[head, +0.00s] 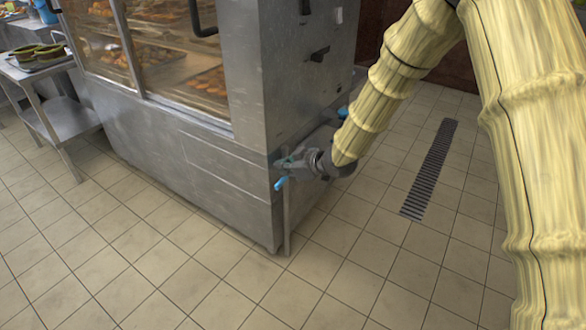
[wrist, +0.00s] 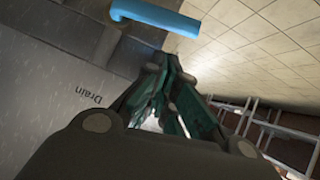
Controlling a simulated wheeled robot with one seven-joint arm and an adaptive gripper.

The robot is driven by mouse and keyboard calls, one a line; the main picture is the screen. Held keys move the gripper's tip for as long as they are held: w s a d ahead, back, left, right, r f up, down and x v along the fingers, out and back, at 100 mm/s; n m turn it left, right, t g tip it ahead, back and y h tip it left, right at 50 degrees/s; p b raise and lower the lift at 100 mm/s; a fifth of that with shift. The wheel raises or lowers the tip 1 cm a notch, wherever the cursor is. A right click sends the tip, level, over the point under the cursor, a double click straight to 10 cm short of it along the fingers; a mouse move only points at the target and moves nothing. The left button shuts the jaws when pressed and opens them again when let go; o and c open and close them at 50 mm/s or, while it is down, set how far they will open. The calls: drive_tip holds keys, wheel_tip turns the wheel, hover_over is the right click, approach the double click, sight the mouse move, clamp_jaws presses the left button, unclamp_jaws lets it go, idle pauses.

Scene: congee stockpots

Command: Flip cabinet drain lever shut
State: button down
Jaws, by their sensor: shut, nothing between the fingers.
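The steel cabinet (head: 235,165) stands at the centre of the head view, with glass doors on its front. A blue drain lever (head: 280,183) sticks out at its lower front corner. In the wrist view the blue lever (wrist: 155,17) lies across the top, just beyond the fingertips, with a bent end at the left. A "Drain" label (wrist: 90,96) is on the grey panel to the left. My gripper (head: 288,162) is shut and empty beside the lever; its teal fingers (wrist: 163,75) point toward it. I cannot tell whether they touch. The valve body is partly hidden.
Another blue handle (head: 343,112) sits farther back on the cabinet's side, partly behind my arm. A floor drain grate (head: 430,170) lies to the right. A steel cart (head: 55,95) with green pans stands at the left. The tiled floor in front is clear.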

drive_tip(key=f, duration=0.3)
drive_tip(key=shift+w+b, duration=0.4)
drive_tip(key=shift+d+f, duration=0.1)
